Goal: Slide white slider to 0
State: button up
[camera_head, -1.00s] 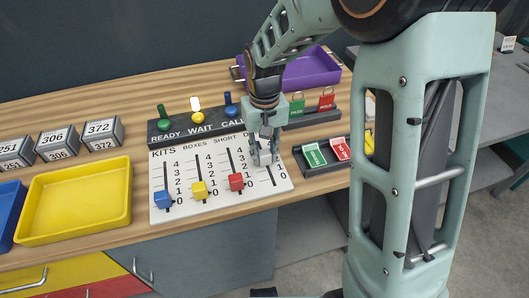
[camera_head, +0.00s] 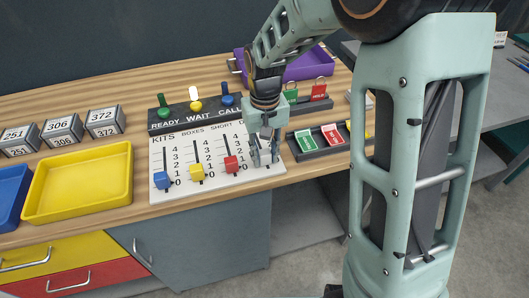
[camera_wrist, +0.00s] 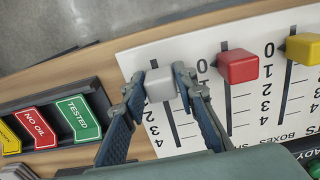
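The white slider (camera_wrist: 160,85) sits between the two fingers of my gripper (camera_wrist: 167,72) in the wrist view, with a finger against each side. It stands at the 0 end of its slot, in line with the red and yellow sliders. Its 0 mark is hidden by a finger; 2, 3 and 4 show beside the slot. In the head view my gripper (camera_head: 264,160) is over the right end of the white slider board (camera_head: 215,185), and its fingers hide most of the white slider.
The red slider (camera_head: 231,164), yellow slider (camera_head: 197,172) and blue slider (camera_head: 161,180) stand to the left. A black tray with green and red tags (camera_head: 308,141) lies just right of the board. Toggle levers (camera_head: 195,105) stand behind. A yellow tray (camera_head: 80,185) is farther left.

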aim_at(265, 153)
jog(key=o, duration=0.3)
jog(key=shift+o, duration=0.2)
jog(key=shift+r, duration=0.1)
notch_tip(265, 153, up, 12)
dwell(0.5)
